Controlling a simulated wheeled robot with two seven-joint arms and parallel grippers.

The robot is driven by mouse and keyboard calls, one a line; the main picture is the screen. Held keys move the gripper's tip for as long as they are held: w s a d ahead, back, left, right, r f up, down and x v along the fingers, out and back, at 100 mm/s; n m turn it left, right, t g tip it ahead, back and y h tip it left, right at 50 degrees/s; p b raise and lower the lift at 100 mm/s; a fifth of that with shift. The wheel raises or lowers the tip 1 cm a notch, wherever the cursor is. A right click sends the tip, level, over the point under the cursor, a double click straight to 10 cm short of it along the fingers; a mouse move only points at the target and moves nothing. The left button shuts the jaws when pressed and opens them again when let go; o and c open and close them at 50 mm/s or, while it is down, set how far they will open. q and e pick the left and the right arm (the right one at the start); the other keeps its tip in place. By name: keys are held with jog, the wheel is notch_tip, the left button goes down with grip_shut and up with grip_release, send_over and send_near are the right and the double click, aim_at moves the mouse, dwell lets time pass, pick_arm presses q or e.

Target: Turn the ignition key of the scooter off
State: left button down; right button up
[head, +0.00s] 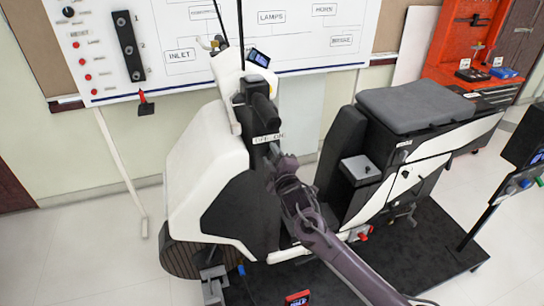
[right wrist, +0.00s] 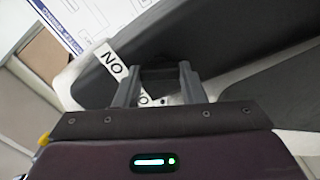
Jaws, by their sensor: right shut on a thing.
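The white and black scooter (head: 212,165) stands upright in the head view. A white OFF/ON label (head: 267,139) is on its dark front column; part of it shows upside down in the right wrist view (right wrist: 114,62). My right gripper (head: 273,149) reaches in from the lower right, with its fingertips just below the label. In the right wrist view its two grey fingers (right wrist: 158,86) are shut on a dark block, the ignition key (right wrist: 160,74). In the head view the key is hidden by the gripper, and its exact angle cannot be told. My left gripper is not in view.
A grey seat (head: 414,106) and black rear body are to the right of the gripper. The scooter's black platform (head: 420,260) lies below. A whiteboard (head: 170,30) with labels stands behind, and a red tool rack (head: 460,45) at the back right.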

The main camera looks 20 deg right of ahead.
jog(key=n, duration=0.4)
jog(key=shift+f+n, duration=0.15)
jog(key=shift+n, duration=0.25)
dwell(0.4)
jog(key=o, duration=1)
jog(key=shift+s+f, duration=0.1)
jog(key=shift+s, duration=0.4)
jog(key=s+b, duration=0.1)
jog(key=s, duration=0.5)
jog(key=shift+s+d+b, duration=0.15)
jog(key=shift+s+b, duration=0.2)
jog(key=shift+s, duration=0.05)
